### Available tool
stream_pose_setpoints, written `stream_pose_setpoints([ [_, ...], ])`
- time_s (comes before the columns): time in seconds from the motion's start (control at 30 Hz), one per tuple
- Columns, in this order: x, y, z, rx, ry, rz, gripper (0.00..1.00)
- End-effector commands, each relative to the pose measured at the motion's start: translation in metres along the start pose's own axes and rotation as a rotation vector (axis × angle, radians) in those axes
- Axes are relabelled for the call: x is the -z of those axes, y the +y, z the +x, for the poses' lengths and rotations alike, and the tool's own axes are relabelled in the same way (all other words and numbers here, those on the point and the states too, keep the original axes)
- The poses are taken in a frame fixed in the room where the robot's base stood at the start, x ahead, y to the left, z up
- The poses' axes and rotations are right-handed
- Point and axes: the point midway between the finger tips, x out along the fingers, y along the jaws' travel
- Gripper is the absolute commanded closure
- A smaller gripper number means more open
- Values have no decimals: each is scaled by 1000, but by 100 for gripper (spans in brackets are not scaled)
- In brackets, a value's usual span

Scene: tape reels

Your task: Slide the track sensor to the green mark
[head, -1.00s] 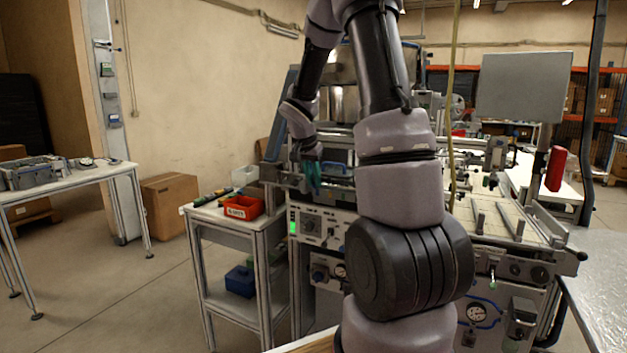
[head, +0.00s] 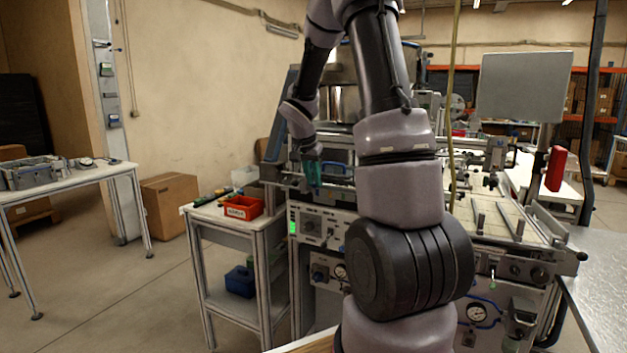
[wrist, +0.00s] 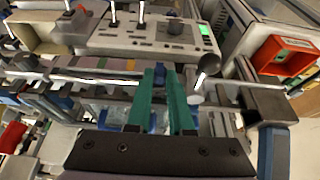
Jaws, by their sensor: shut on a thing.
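My gripper (wrist: 165,75), with green fingers, is shut at the machine's front rail (wrist: 75,74). It also shows in the head view (head: 313,172), at the machine's left end. A small blue part (wrist: 160,80) shows between the fingers. It appears to be the track sensor, but the fingers hide most of it. A strip of pale coloured patches (wrist: 105,63) runs along the rail to the left of the fingers in the wrist view. I cannot tell for certain which patch is the green mark.
A control panel (wrist: 150,35) with knobs and a lit green display stands beyond the rail. A metal knob (wrist: 208,64) is close to the right of the fingers. A red bin (head: 243,207) sits on the side cart (head: 228,222), left of the machine.

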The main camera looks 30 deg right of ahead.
Motion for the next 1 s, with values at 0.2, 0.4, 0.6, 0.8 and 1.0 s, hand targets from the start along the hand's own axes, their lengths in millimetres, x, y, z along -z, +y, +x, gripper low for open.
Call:
stream_pose_setpoints([
  [0.2, 1, 5, -1, 0, 1, 1, 100],
  [0.4, 1, 49, -1, -2, 1, 4, 100],
  [0.6, 1, 84, -1, 0, 2, 3, 100],
  [0.8, 0, 88, 0, 1, 1, 0, 100],
  [1.0, 0, 88, 0, 1, 1, 0, 65],
])
